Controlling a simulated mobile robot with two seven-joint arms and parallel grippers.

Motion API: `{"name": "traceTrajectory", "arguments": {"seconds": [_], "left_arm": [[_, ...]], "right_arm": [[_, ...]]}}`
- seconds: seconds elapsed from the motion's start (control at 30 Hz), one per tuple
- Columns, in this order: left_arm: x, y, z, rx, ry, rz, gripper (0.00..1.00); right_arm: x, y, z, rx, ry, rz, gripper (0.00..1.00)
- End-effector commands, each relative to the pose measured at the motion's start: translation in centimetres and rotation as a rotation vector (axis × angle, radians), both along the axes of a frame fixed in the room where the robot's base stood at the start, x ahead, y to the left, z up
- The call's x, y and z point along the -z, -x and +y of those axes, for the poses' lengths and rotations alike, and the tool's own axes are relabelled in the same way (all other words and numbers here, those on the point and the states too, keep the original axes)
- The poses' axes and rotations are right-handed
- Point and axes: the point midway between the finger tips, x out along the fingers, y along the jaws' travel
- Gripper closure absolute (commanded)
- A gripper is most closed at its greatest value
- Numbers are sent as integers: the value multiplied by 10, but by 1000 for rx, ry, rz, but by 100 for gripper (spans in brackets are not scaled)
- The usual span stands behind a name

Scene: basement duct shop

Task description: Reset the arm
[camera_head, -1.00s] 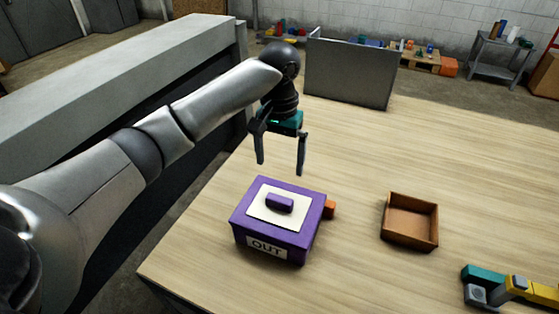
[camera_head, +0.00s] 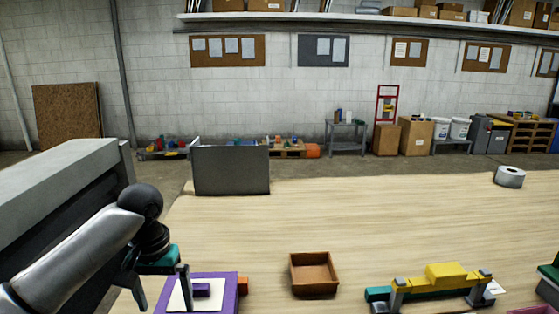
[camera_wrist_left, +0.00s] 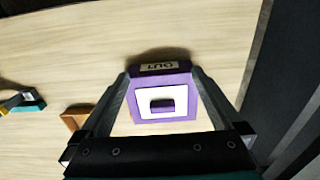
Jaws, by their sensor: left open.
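My left gripper (camera_head: 164,293) is open and empty, at the lower left in the head view. One finger overlaps the white panel of the purple box (camera_head: 229,291) there; I see no contact. The box has a purple handle (camera_head: 201,290) on its lid, and the frame edge cuts it off. In the left wrist view, the purple box (camera_wrist_left: 186,82) shows whole between the open fingers of the left gripper (camera_wrist_left: 160,76), with its handle (camera_wrist_left: 162,106) in the middle and its "OUT" label at the top. My right gripper is not in view.
An open brown tray (camera_head: 314,287) stands on the wooden table (camera_head: 400,215), right of the box. A yellow and teal object (camera_head: 443,278) lies further right. A grey upright panel (camera_head: 231,171) stands at the far left edge. A grey roll (camera_head: 509,176) stands far right. The table's middle is clear.

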Motion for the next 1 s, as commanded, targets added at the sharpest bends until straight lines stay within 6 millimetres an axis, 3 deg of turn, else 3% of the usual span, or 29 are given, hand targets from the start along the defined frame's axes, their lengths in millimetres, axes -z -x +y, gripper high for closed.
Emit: {"name": "traceTrajectory", "arguments": {"seconds": [0.03, 0.17, 0.4, 0.7, 0.87, 1.0], "left_arm": [[14, 7, -11, 37, 9, 4, 0], [36, 19, -29, 104, 22, -13, 0], [80, 52, -69, 237, 71, -62, 0], [121, 113, -111, 338, 145, -172, 0], [131, 147, -116, 340, 157, -229, 0], [135, 176, -110, 316, 139, -269, 0]], "right_arm": [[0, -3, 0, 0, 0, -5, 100], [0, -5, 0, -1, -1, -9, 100], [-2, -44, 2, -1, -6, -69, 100], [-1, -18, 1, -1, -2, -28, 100], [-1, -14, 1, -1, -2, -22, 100], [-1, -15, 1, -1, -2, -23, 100]]}}
